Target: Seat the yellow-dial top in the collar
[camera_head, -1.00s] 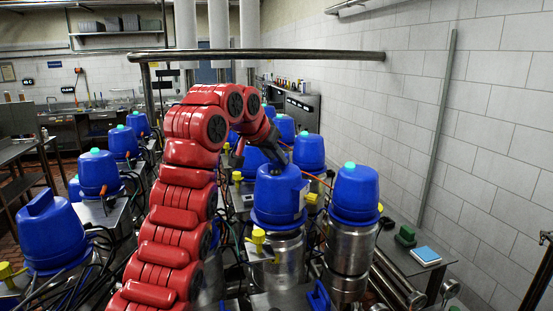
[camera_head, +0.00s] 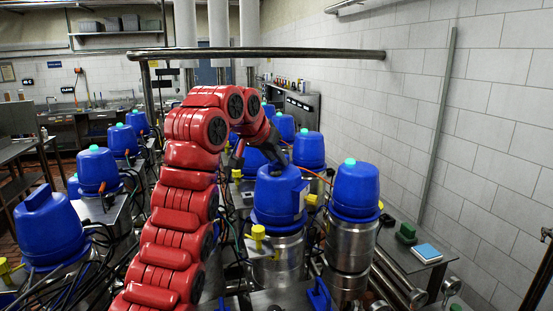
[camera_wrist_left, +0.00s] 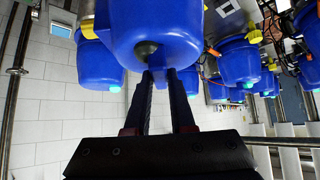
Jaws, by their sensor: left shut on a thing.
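My left gripper (camera_head: 281,167) comes down from behind onto a blue domed top (camera_head: 276,200) and is shut on its upper end. In the left wrist view the two dark fingers (camera_wrist_left: 160,80) meet the blue top (camera_wrist_left: 155,30), which fills the upper middle. A small yellow part (camera_head: 311,199) shows at the top's right side; I cannot tell whether it is its dial. The top is upright over a steel cylinder (camera_head: 277,262), where the collar would be. I cannot tell whether its rim touches the steel. My right gripper is not in view.
A similar blue top (camera_head: 356,190) on a steel cylinder stands close at the right. More blue tops stand at the left (camera_head: 47,230) and behind. Cables run between the units. A side table (camera_head: 400,262) lies at the right.

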